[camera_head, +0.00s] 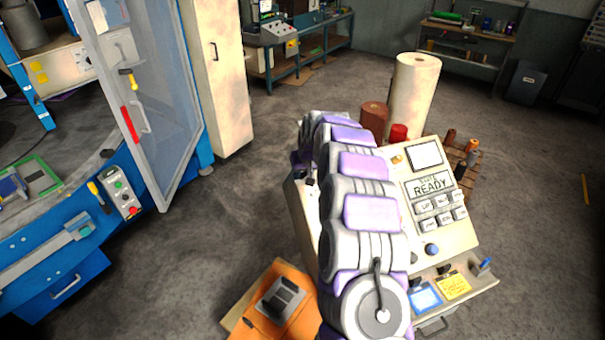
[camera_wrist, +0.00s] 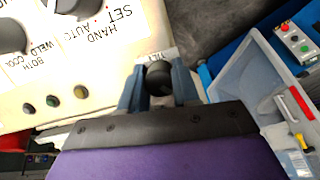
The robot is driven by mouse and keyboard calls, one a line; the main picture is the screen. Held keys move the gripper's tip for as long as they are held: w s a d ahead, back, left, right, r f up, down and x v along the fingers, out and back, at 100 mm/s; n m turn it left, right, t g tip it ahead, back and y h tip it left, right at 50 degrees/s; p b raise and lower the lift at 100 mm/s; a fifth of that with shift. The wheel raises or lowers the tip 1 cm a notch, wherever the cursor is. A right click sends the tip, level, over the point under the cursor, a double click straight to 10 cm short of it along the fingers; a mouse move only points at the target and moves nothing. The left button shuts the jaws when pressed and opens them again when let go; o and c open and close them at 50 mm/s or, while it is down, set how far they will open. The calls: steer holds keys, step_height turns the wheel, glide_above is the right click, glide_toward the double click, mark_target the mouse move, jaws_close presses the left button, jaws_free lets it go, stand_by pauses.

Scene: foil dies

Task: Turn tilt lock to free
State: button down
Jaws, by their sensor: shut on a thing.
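The tilt lock (camera_wrist: 158,76) is a round black knob at the edge of the cream control panel (camera_wrist: 95,75) in the wrist view. A small, partly hidden label stands just above it. My gripper (camera_wrist: 158,88) has one grey-blue finger on each side of the knob and is shut on it. The knob's lower part and its exact lock position are hard to make out. In the head view the cream machine (camera_head: 440,235) stands behind my purple and white arm, which hides the knob.
In the wrist view, large dials with HAND, AUTO and SET labels and several small buttons (camera_wrist: 53,101) lie left of my gripper. In the head view, an orange cart (camera_head: 250,318) stands in front, and a blue machine with a clear door (camera_head: 160,100) is at left.

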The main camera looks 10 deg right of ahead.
steer(key=m, duration=0.2)
steer(key=m+y, duration=0.1)
steer(key=m, duration=0.1)
steer(key=shift+w+d+r, duration=0.1)
steer(key=shift+w+r, duration=0.05)
steer(key=shift+r, duration=0.15)
steer(key=m, duration=0.4)
steer(key=shift+r+t+y+p, duration=0.1)
steer(key=shift+t+y+p, duration=0.25)
steer(key=shift+t+y, duration=0.05)
steer(key=c, duration=1.9)
jaws_free()
steer(key=m+p, duration=0.1)
steer(key=m, duration=0.2)
steer(key=m+t+p, duration=0.1)
steer(key=m+p, duration=0.1)
steer(key=m, duration=0.2)
steer(key=shift+m+y, duration=0.3)
steer(key=shift+y, duration=0.1)
jaws_close()
steer(key=shift+t, duration=0.3)
steer(key=o, duration=0.9)
jaws_free()
steer(key=shift+o, duration=0.9)
steer(key=shift+f, duration=0.25)
